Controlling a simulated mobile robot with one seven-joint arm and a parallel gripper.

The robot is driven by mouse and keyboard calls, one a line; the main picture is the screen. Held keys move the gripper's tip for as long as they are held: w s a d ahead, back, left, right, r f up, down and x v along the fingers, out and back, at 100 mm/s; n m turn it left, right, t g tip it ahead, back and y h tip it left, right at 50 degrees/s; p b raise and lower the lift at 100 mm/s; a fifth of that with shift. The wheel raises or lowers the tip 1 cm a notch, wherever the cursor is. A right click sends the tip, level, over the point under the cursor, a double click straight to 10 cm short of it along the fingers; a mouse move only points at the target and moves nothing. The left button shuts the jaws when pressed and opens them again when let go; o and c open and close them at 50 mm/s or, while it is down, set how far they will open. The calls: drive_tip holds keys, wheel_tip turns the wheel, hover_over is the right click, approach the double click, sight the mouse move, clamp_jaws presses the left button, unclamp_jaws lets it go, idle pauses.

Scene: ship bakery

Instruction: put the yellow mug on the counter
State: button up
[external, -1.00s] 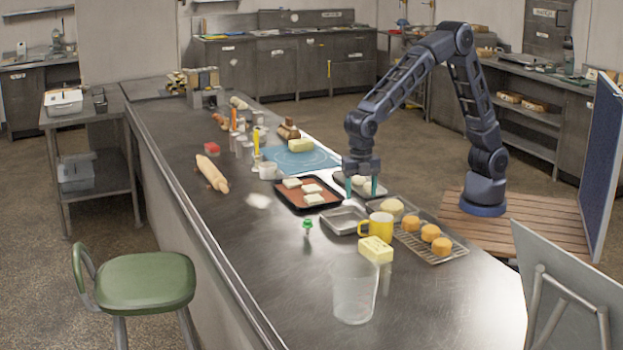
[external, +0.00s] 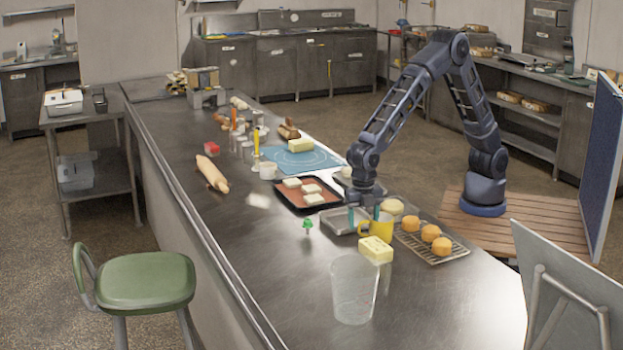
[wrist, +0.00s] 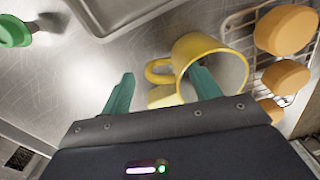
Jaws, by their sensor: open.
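The yellow mug (external: 381,230) stands upright on the steel counter (external: 290,260), between a metal tray and a wire rack. Its handle points left. In the wrist view the mug (wrist: 184,88) is seen from above with its opening visible. My gripper (external: 364,215) is open and low over the mug's handle side. In the wrist view my gripper (wrist: 163,78) has its right finger overlapping the mug's opening and its left finger left of the handle. I cannot tell whether the right finger is inside the mug. Nothing is held.
A yellow butter block (external: 376,250) sits just in front of the mug. The wire rack (external: 440,258) with orange cakes is to the right. The metal tray (external: 338,222) is close on the left, with a green-topped item (external: 308,225) beyond. A clear container (external: 353,290) stands nearer the front.

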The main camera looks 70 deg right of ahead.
drive_tip(key=shift+s+d+f, duration=0.1)
drive_tip(key=shift+f, duration=1.4)
clamp_jaws()
drive_tip(key=shift+r, duration=0.15)
wheel_tip(320, 180, up, 20)
drive_tip(key=shift+f, duration=0.2)
idle(0.4)
drive_tip(key=shift+r, duration=0.1)
idle(2.9)
wheel_tip(320, 180, down, 12)
drive_tip(key=shift+r, duration=0.1)
idle(0.5)
idle(0.4)
